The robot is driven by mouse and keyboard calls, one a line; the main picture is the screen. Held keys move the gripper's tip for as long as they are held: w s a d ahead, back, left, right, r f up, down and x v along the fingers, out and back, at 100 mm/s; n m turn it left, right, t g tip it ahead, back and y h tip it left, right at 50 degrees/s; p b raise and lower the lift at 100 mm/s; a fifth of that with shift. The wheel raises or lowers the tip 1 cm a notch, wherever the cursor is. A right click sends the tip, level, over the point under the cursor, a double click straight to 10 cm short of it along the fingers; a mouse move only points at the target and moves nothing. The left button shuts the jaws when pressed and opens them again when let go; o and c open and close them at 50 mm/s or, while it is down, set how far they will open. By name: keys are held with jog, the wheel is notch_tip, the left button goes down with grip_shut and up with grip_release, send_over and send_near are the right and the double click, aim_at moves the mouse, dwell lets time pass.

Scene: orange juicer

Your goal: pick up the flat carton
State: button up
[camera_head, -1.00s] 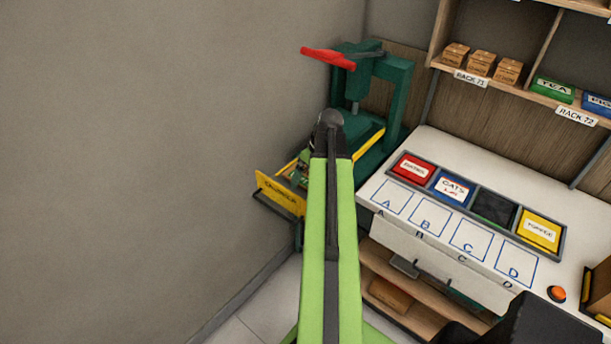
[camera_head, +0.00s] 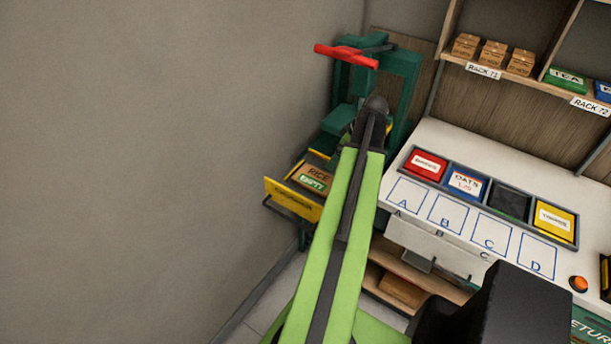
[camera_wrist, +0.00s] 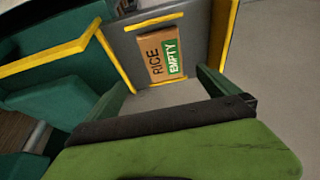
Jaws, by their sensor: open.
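The flat carton (camera_head: 314,178) is brown with a green label and reads RICE and EMPTY. It lies in a grey tray with yellow edges (camera_head: 293,200) at the front of a green press (camera_head: 402,75). In the wrist view the carton (camera_wrist: 163,53) lies flat in the tray, beyond my gripper (camera_wrist: 160,92). The gripper's two green fingers stand apart with nothing between them. The carton is clear of the fingers. In the head view my arm hides the gripper and part of the press.
The press has a red handle (camera_head: 346,56) on top. A white counter (camera_head: 445,140) with coloured bins and squares A to D stands to the right. Shelves with small cartons (camera_head: 493,54) are above it. A bare grey wall (camera_head: 130,170) is at the left.

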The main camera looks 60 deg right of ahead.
jog(key=b, duration=1.1)
send_near(320, 180)
jog(key=x, duration=0.3)
jog(key=shift+s+d, duration=0.15)
jog(key=shift+s, duration=0.05)
jog(key=shift+w+f, duration=0.25)
jog(key=b+x, duration=0.5)
jog(key=shift+f, duration=0.2)
jog(key=shift+r, duration=0.2)
jog(key=c, duration=1.4)
